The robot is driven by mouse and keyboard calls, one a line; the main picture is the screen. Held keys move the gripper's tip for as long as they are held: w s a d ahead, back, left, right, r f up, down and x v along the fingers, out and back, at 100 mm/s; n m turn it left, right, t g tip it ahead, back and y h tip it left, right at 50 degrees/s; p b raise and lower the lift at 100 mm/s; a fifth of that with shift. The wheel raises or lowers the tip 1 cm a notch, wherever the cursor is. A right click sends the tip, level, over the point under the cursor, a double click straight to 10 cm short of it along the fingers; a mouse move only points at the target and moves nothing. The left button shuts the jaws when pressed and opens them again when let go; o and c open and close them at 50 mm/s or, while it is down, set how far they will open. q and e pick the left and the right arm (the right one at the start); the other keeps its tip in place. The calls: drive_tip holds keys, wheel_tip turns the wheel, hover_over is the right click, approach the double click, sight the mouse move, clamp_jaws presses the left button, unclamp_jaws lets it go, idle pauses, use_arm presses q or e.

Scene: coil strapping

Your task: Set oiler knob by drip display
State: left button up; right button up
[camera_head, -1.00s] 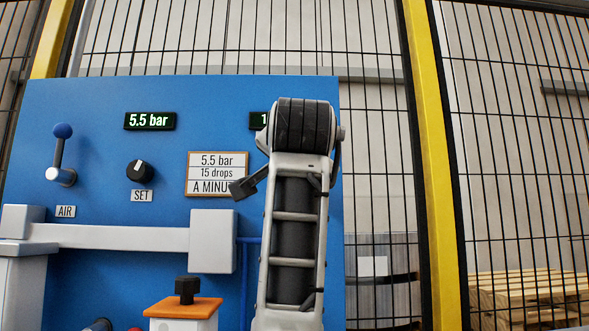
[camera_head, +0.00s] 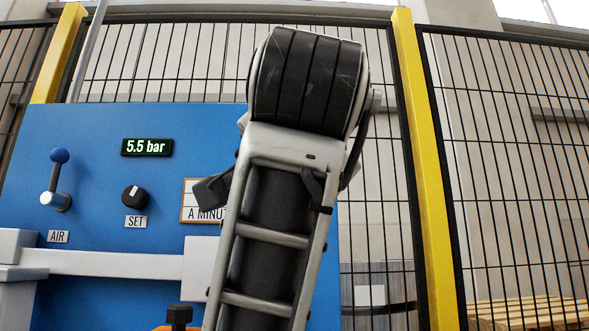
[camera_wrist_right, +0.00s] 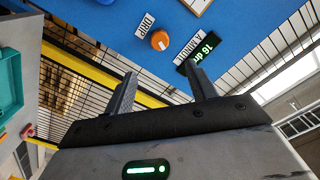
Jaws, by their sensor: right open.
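The round orange knob (camera_wrist_right: 160,40) is on the blue panel beside the DRIP label (camera_wrist_right: 145,25) in the right wrist view. A pale mark shows on its face. The drip display (camera_wrist_right: 206,46) lights green and appears to read 16, with the rest cut off. My right gripper (camera_wrist_right: 162,71) is open and empty, its fingers pointing towards the panel. The knob lies beyond the fingertips, roughly between them in the picture, apart from them. In the head view my right arm hides the knob and the drip display. The sign (camera_head: 196,200) is partly covered by my arm.
The blue panel (camera_head: 95,190) also bears a 5.5 bar display (camera_head: 147,147), a black SET knob (camera_head: 134,197) and an AIR lever (camera_head: 58,180). A grey bar (camera_head: 110,264) crosses its front. Mesh fence (camera_head: 490,150) with yellow posts (camera_head: 425,160) stands behind.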

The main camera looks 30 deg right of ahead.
drive_tip(key=shift+v, duration=1.5)
